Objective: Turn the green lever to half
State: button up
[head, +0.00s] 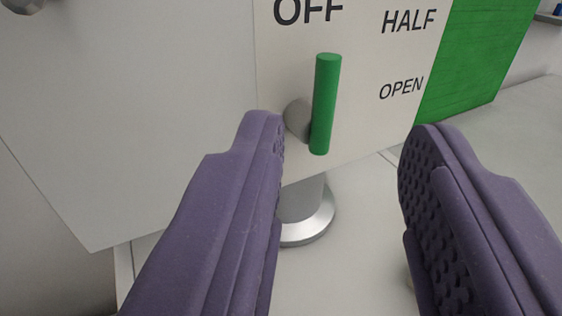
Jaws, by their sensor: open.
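The green lever (325,104) is a bar on a grey round pivot (298,119) on the front of a white panel (365,135). It stands nearly upright, its top end below the printed word OFF (308,11). The word HALF (408,21) is at the upper right and OPEN (401,88) is to the right of the lever. My gripper (338,135) has two purple fingers, wide apart and empty. In the picture the lever shows between the fingertips, closer to the left one. I cannot tell how far the fingers are from it.
A green board (480,60) adjoins the panel on the right. A round metal foot (306,225) stands under the panel on a pale surface (345,240). A plain grey-white face (130,110) spans the left. The pale surface on the right looks clear.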

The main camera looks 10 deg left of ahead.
aim_at(327, 86)
jog(key=w, duration=0.4)
jog(key=w+f+b, duration=0.1)
jog(key=w, duration=0.2)
jog(key=shift+a+f, duration=0.1)
jog(key=shift+w, duration=0.4)
grip_shut()
